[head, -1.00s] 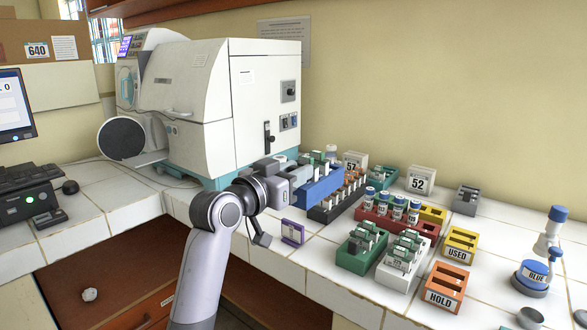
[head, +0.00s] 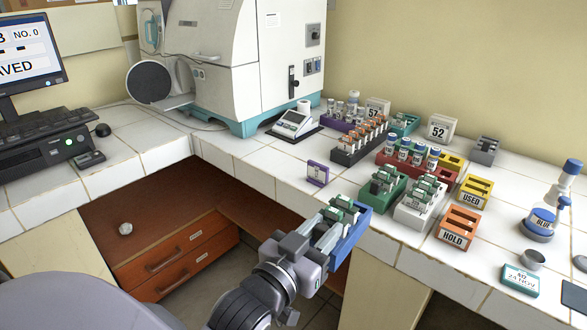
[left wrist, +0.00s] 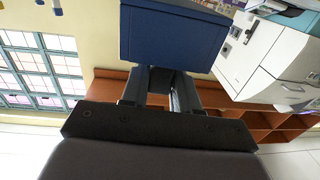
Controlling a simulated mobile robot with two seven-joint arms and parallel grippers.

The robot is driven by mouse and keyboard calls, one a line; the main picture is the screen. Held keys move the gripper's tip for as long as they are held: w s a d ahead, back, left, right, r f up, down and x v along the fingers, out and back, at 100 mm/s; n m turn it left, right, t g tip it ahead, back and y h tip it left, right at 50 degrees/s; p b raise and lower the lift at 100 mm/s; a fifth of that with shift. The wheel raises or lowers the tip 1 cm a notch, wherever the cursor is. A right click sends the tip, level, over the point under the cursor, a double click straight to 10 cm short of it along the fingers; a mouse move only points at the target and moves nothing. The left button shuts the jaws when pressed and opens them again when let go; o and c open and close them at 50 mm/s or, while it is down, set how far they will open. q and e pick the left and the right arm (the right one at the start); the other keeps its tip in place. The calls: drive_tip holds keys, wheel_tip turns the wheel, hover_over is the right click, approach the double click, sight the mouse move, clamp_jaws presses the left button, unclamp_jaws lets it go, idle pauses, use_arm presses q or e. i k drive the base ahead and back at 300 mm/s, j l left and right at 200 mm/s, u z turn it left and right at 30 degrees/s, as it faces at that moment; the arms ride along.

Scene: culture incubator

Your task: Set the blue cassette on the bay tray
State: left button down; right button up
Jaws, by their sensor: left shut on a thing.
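The blue cassette (head: 352,233) is held up in front of the counter's front edge, with green-topped white pieces in it. My left gripper (head: 312,252) is shut on its near end. In the left wrist view the cassette (left wrist: 172,35) is a plain blue block between the fingers (left wrist: 163,88). The incubator (head: 225,60) stands at the back of the counter. Its round dark door (head: 148,82) is swung open at the left, and a small pale ledge (head: 176,102), which looks like the bay tray, juts from the opening. My right gripper is out of view.
Colored racks, such as the green rack (head: 384,196) and white rack (head: 412,214), stand right of the cassette. A purple stand (head: 317,173) and a scale (head: 293,123) are on the counter. A keyboard (head: 45,122) is at left. The counter before the incubator is mostly clear.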

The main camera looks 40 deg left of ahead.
sight(179, 100)
drive_tip(key=j+u, duration=0.5)
drive_tip(key=j, duration=3.2)
drive_tip(key=i+l, duration=0.1)
drive_tip(key=i, duration=0.1)
